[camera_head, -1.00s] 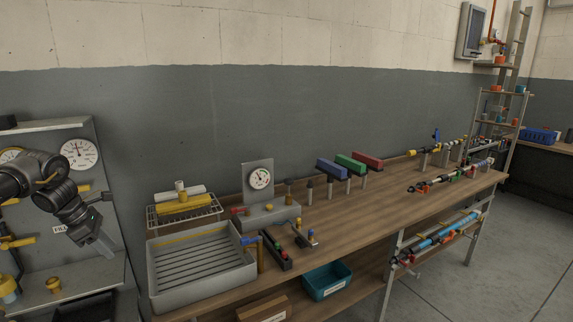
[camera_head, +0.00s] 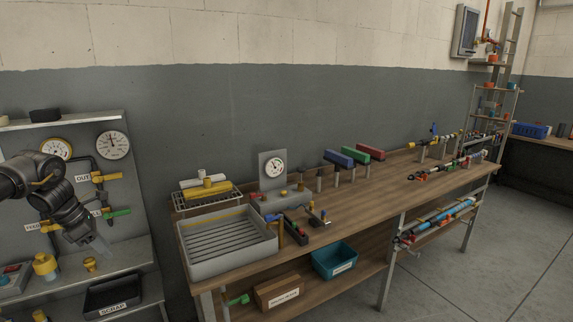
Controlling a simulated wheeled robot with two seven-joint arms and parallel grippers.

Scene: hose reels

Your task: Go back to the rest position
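My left arm comes in from the left edge, dark and bent, in front of the grey gauge panel. My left gripper (camera_head: 100,246) points down and to the right, above the metal shelf below the panel. I see nothing held in it, but its fingers are too small and blurred to tell how far apart they are. My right gripper is out of view.
A wooden workbench (camera_head: 375,206) runs to the right, with a grey slatted tray (camera_head: 226,276) at its near end. A teal bin (camera_head: 334,261) is on its lower shelf. A black scrap tray (camera_head: 112,297) stands below my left gripper. Open floor lies at right.

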